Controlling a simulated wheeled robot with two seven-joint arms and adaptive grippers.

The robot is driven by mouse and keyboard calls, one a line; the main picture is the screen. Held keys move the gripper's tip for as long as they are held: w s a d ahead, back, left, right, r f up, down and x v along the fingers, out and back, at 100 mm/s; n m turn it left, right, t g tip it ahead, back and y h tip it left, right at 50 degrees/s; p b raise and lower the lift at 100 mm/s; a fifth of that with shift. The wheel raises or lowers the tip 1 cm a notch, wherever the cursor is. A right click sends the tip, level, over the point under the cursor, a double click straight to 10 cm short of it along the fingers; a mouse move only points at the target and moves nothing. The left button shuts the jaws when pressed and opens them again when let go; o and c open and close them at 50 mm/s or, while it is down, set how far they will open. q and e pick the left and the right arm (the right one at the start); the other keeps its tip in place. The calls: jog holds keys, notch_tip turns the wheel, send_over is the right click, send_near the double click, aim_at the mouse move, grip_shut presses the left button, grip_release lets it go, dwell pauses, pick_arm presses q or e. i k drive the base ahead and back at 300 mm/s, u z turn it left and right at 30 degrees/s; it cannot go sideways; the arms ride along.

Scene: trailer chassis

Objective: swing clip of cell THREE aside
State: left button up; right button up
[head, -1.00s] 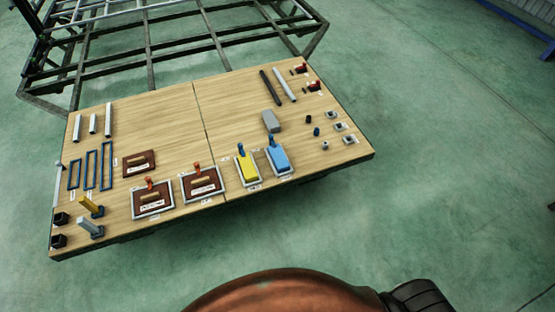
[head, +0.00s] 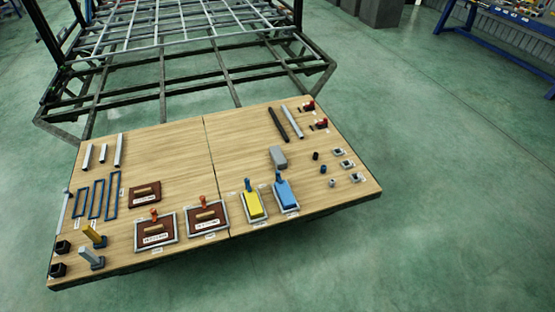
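Four framed cells line the table's front edge. Two hold brown blocks with wooden handles and orange-red clips: the left brown cell (head: 155,238) and the right brown cell (head: 206,224). A yellow block (head: 254,207) and a blue block (head: 287,196) sit in the other two cells, each with a blue upright clip at its back, the yellow one's clip (head: 248,184) and the blue one's clip (head: 278,175). The cell labels are too small to read, so I cannot tell which is cell THREE. Neither gripper is in view.
The wooden table (head: 185,165) also carries a loose brown block (head: 145,194), a grey block (head: 278,157), tubes, blue frames (head: 96,199), posts and small red clamps (head: 308,105). A dark metal chassis frame (head: 170,60) stands behind it. The green floor in front is clear.

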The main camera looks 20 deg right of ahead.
aim_at(246, 180)
jog(key=k, duration=0.6)
jog(key=u, duration=0.55)
jog(key=i, duration=1.05)
jog(key=z, duration=0.6)
